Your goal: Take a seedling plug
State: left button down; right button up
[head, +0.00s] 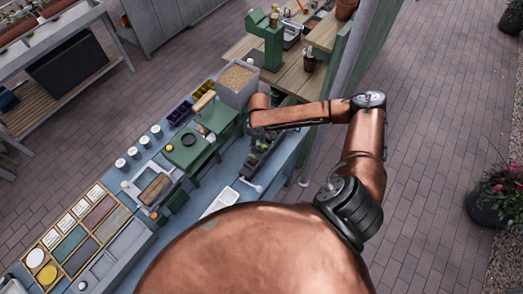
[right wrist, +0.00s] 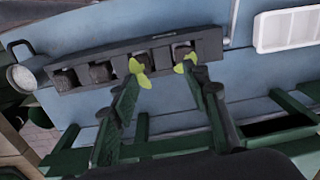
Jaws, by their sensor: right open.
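A dark, narrow plug tray (right wrist: 215,47) lies on the blue bench, with several dark square plugs along it. My right gripper (right wrist: 160,82) is open and empty. My left gripper is not in view.
A white tray (right wrist: 287,30) lies on the bench right of the plug tray. A green stand (head: 190,150) and a grain-filled bin (head: 237,83) stand close to my right gripper. White cups (head: 133,152) stand farther left. Bare blue bench (right wrist: 170,105) shows between tray and gripper.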

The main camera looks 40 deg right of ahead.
aim_at(262, 148)
jog(key=d, duration=0.1)
jog(key=d+r, duration=0.1)
jog(key=shift+w+d+r+m, duration=0.15)
jog(key=shift+w+d+m, duration=0.1)
jog(key=shift+d+m, duration=0.15)
jog(key=shift+d+f, duration=0.1)
jog(key=shift+f, duration=0.2)
jog(key=shift+w+f+p, duration=0.15)
jog(key=shift+f+p, duration=0.5)
jog(key=shift+f, duration=2.8)
jog(key=c, duration=1)
jog(key=shift+r, duration=0.1)
jog(key=shift+c, duration=0.2)
